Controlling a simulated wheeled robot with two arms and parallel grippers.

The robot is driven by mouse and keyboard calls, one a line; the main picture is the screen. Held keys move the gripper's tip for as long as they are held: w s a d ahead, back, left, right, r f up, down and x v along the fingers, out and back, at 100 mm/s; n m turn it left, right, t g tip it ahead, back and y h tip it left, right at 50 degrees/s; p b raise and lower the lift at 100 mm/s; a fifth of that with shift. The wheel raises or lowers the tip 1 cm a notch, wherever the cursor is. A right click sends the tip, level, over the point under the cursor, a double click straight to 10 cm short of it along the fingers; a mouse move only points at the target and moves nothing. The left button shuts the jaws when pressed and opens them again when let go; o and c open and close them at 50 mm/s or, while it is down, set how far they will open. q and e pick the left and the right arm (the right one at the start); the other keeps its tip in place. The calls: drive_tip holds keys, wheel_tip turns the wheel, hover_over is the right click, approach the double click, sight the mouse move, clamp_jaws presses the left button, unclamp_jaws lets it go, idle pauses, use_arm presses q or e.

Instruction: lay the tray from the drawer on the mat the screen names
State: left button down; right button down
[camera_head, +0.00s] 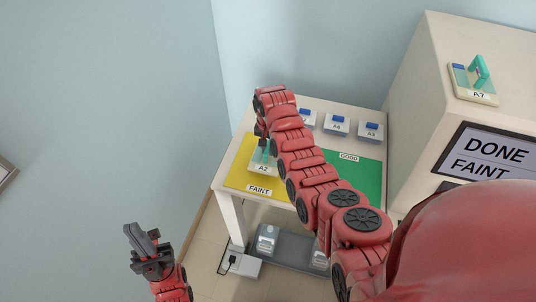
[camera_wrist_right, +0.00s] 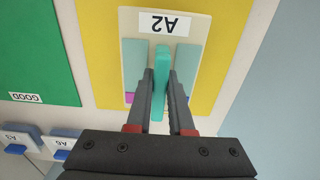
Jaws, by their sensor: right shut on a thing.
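The tray labelled A2 (camera_head: 262,169) is over the yellow mat labelled FAINT (camera_head: 240,180), and looks flat on it; whether it bears fully on the mat is hard to tell. In the right wrist view the cream tray (camera_wrist_right: 133,48) has teal strips and a teal upright handle (camera_wrist_right: 162,75). My right gripper (camera_wrist_right: 162,88) is shut on that handle. In the head view it shows partly behind my arm (camera_head: 263,140). The green mat labelled GOOD (camera_head: 368,178) is beside the yellow one. The screen (camera_head: 490,155) reads DONE, FAINT. My left gripper (camera_head: 143,243) is away from the table, its jaws unclear.
White blocks with blue tops, labelled A6 (camera_head: 336,126) and A3 (camera_head: 370,132), stand at the table's back. Another tray, A7 (camera_head: 474,88), sits on the cabinet (camera_head: 430,75). The green mat's visible part is bare.

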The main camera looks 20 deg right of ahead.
drive_tip(key=shift+s+f+p, duration=0.2)
drive_tip(key=shift+f+p, duration=0.25)
drive_tip(key=shift+f, duration=0.45)
drive_tip(key=shift+w+f, duration=0.15)
drive_tip(key=shift+f, duration=0.7)
drive_tip(key=shift+f, duration=0.2)
drive_tip(key=c, duration=0.8)
unclamp_jaws()
drive_tip(key=shift+r, duration=0.1)
drive_tip(key=shift+r, duration=0.15)
